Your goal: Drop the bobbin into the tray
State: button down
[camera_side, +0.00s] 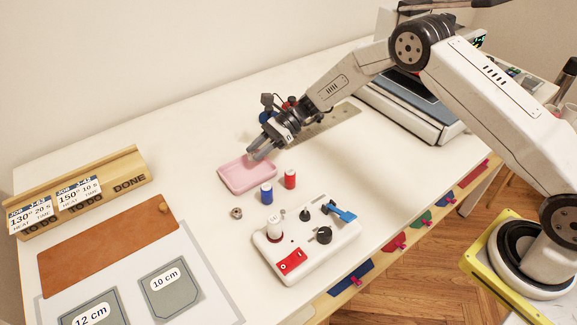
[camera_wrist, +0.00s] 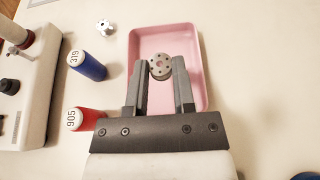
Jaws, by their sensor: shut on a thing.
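My gripper (camera_side: 257,149) is shut on a small round metal bobbin with holes in its face. In the wrist view the bobbin (camera_wrist: 160,67) sits between the fingertips of my gripper (camera_wrist: 161,74). The pink tray (camera_side: 236,184) is a shallow rectangle on the white table. In the wrist view the tray (camera_wrist: 192,33) lies behind the bobbin, which appears over its inside. In the side view the fingertips are over the tray's far right part, and the bobbin is hard to make out there. The exact height above the tray floor is unclear.
A blue spool (camera_side: 266,193) and a red spool (camera_side: 290,179) stand close to the tray. Another small metal bobbin (camera_side: 236,213) lies on the table nearby. A white winder unit (camera_side: 303,262) with knobs stands in front. A ruler (camera_side: 325,122) lies behind.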

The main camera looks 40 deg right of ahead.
jog(key=shift+f, duration=1.05)
jog(key=shift+c, duration=1.8)
grip_release()
jog(key=shift+d, duration=0.1)
jog(key=shift+v, duration=3.85)
